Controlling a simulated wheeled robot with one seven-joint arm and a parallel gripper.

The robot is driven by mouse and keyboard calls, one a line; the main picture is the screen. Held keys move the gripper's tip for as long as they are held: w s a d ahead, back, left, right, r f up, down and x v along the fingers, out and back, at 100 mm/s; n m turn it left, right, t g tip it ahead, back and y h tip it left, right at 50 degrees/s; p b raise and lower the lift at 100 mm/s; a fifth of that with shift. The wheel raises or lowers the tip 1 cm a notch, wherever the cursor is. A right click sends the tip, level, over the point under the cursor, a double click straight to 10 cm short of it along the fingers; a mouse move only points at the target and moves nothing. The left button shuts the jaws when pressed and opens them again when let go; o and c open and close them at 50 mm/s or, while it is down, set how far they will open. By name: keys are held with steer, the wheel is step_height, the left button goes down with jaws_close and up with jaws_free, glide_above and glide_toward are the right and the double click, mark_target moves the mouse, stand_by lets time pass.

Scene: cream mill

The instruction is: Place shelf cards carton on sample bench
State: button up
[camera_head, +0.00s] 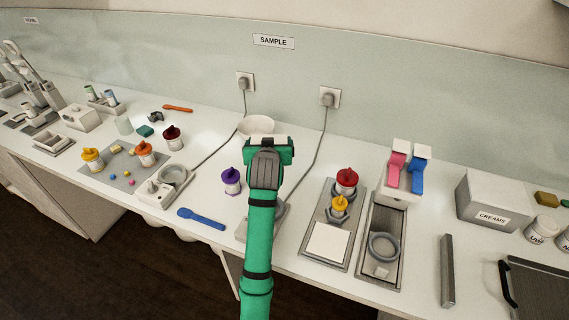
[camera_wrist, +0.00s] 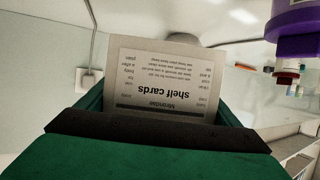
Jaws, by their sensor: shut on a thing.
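The shelf cards carton (camera_wrist: 160,83) is a pale box with dark printed text, upside down in the wrist view. My green gripper (camera_head: 268,148) is shut on it. In the head view the carton is hidden behind my gripper and wrist. The sample bench (camera_head: 225,150) is the long white counter below the SAMPLE sign (camera_head: 273,41). My gripper appears over the middle of this bench. I cannot tell whether the carton touches the bench.
A white bowl (camera_head: 256,126) shows just behind my gripper, and a purple-capped jar (camera_head: 232,181) stands to its left. Red (camera_head: 346,181) and yellow-topped (camera_head: 339,206) jars stand on a tray at right. A blue scoop (camera_head: 201,219) lies near the front edge. Cables run to the wall sockets.

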steer(key=d+f, duration=0.5)
steer(key=shift+w+d, duration=0.1)
steer(key=shift+w, duration=0.3)
steer(key=f, duration=0.1)
steer(key=d+f, duration=0.1)
steer(key=f, duration=0.1)
steer(key=shift+w+d+f, duration=0.1)
steer(key=shift+f, duration=0.75)
steer(key=shift+f, duration=0.1)
steer(key=o, duration=1)
steer(key=v, duration=1.2)
steer(key=shift+d, duration=0.1)
